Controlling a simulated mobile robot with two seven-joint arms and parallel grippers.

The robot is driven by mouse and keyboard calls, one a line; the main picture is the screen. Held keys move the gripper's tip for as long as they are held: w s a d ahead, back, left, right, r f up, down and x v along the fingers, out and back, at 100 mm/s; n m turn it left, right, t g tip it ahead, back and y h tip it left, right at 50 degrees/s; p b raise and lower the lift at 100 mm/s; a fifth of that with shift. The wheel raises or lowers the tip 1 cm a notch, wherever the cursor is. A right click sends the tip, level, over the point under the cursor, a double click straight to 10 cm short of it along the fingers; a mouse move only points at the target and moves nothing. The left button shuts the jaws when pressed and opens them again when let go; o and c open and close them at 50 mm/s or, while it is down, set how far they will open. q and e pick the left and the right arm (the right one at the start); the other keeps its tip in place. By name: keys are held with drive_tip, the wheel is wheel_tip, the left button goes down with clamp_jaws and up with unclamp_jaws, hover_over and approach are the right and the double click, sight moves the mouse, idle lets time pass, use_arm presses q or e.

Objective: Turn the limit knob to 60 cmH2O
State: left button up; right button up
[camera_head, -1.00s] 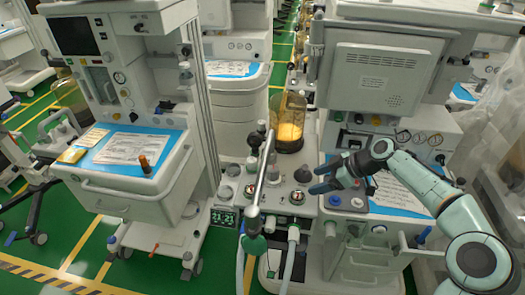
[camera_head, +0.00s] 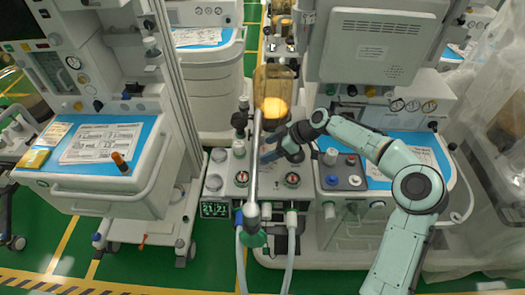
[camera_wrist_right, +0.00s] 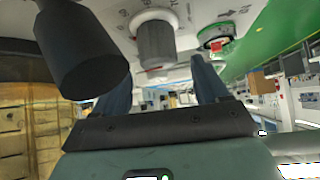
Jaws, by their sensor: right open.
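In the right wrist view a grey ridged knob (camera_wrist_right: 155,45) stands on a white panel with a printed scale around its base. It looks like the limit knob, but I cannot read its setting. My right gripper (camera_wrist_right: 162,88) is open, and the knob shows ahead between its two dark fingers, apart from them. In the head view my right gripper (camera_head: 265,149) is over the middle machine's panel (camera_head: 225,190), behind the upright metal rod, and hides part of the panel. I cannot pick out the knob there. My left gripper is not in view.
A black cylinder (camera_wrist_right: 85,50) hangs close at the left of the wrist view, and a red-marked gauge (camera_wrist_right: 215,40) is right of the knob. In the head view a metal rod (camera_head: 253,165) rises before the panel. A yellow-filled canister (camera_head: 275,92) stands behind.

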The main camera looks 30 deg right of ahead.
sight(264, 151)
drive_tip(key=shift+x, duration=1.85)
